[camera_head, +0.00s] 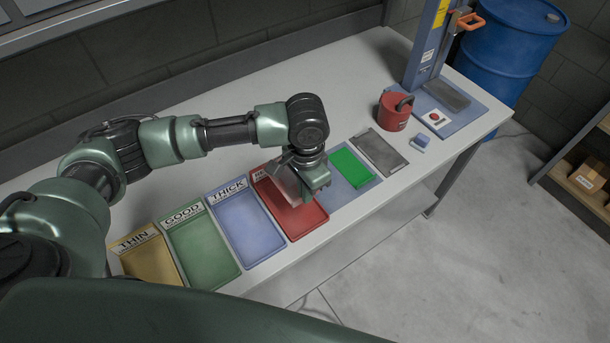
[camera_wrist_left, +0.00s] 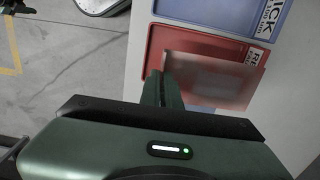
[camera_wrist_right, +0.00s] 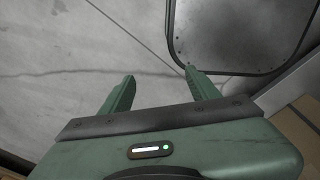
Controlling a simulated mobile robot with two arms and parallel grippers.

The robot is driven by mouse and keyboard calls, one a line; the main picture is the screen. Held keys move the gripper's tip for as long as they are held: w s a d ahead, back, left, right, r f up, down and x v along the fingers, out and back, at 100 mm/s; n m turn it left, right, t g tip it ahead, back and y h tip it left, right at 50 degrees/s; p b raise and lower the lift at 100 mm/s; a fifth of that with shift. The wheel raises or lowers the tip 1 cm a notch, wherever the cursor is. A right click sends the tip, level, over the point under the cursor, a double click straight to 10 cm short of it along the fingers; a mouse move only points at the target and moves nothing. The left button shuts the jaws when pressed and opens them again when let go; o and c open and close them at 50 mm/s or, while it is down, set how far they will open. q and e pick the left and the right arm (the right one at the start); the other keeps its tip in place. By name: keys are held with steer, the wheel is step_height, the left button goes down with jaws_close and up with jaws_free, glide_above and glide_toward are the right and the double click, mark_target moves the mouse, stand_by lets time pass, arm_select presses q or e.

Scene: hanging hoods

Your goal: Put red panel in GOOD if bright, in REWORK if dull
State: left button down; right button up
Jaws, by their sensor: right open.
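My left gripper (camera_head: 308,178) is above the red tray (camera_head: 304,221). It appears shut on a thin dull reddish-grey panel (camera_head: 284,181), tilted over the tray. In the left wrist view the panel (camera_wrist_left: 208,82) extends right from the fingers (camera_wrist_left: 168,92), looks blurred, and covers part of the red tray (camera_wrist_left: 190,40). The green tray (camera_head: 203,255) is labelled GOOD. The red tray's label is partly hidden, so I cannot read it fully. In the right wrist view my right gripper (camera_wrist_right: 160,92) is open and empty above the floor.
A blue THICK tray (camera_head: 246,228) and yellow THIN tray (camera_head: 150,264) stand left of the red tray.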

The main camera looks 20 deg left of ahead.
arm_select(q)
steer(key=shift+d+f, duration=0.1)
steer(key=shift+f, duration=0.05)
steer(key=shift+s+f+b, duration=0.1)
steer(key=shift+f+b, duration=0.35)
steer(key=shift+b, duration=0.3)
steer(key=f+b, duration=0.6)
steer(key=b, duration=0.1)
steer(key=shift+a+f+b, duration=0.1)
steer(key=shift+a+b, duration=0.1)
steer(key=shift+b, duration=0.2)
steer(key=shift+f, duration=1.75)
